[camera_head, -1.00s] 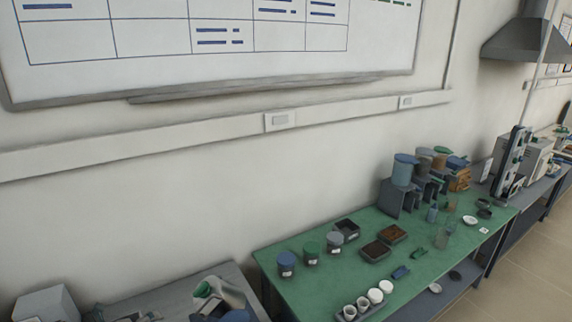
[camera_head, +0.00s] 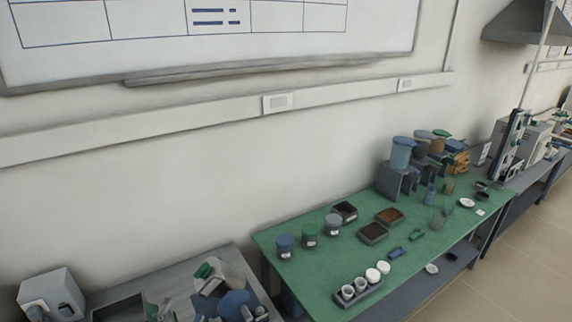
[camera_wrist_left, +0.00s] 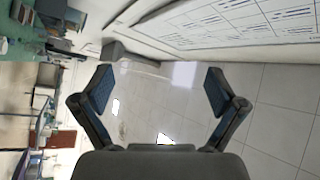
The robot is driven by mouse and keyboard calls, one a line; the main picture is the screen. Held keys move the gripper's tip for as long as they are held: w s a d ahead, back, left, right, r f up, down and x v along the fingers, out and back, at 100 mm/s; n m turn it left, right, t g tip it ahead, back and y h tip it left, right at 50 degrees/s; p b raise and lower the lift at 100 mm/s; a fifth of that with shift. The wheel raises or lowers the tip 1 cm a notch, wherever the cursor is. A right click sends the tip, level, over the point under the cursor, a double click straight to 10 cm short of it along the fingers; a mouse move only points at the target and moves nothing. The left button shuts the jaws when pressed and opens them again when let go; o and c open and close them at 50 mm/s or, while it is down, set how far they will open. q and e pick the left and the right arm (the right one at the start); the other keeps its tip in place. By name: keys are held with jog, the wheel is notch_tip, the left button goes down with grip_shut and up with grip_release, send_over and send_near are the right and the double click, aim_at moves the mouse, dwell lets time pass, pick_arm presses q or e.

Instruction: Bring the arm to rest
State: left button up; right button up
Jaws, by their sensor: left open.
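My left gripper (camera_wrist_left: 158,92) shows large in the left wrist view, its two dark fingers with blue pads spread wide apart. My right gripper is in neither view.
A green table (camera_head: 318,265) stands along the wall, with jars, dark trays and a rack of white crucibles (camera_head: 358,291). A grey bench (camera_head: 135,287) with cluttered items is at the lower left. A whiteboard (camera_head: 300,50) hangs above. Tiled floor (camera_head: 510,270) is clear at right.

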pick_arm(q)
jog(key=s+a+f+n+g+y, duration=0.25)
jog(key=f+n+g+y, duration=0.2)
jog(key=f+n, duration=0.3)
jog(key=s+a+f+n+g+y, duration=0.2)
jog(key=s+f+n+g+y, duration=0.15)
jog(key=f+n+y, duration=0.4)
jog(key=s+d+f+m+g+h, duration=0.1)
jog(key=s+d+f+g+h, duration=0.2)
jog(key=s+d+f+g, duration=0.35)
jog(key=s+d+f+m+g+h, duration=0.1)
jog(key=s+d+f+g+h, duration=0.25)
jog(key=s+f, duration=0.65)
jog(key=s+f+b, duration=0.1)
jog(key=s+f, duration=0.2)
jog(key=f, duration=2.1)
jog(key=s+a+f+g+b, duration=0.1)
jog(key=s+a+f, duration=0.2)
jog(key=s+f, duration=1.5)
jog(key=shift+s+f+g+y, duration=0.35)
jog(key=shift+g+y, duration=0.05)
jog(key=shift+y, duration=0.05)
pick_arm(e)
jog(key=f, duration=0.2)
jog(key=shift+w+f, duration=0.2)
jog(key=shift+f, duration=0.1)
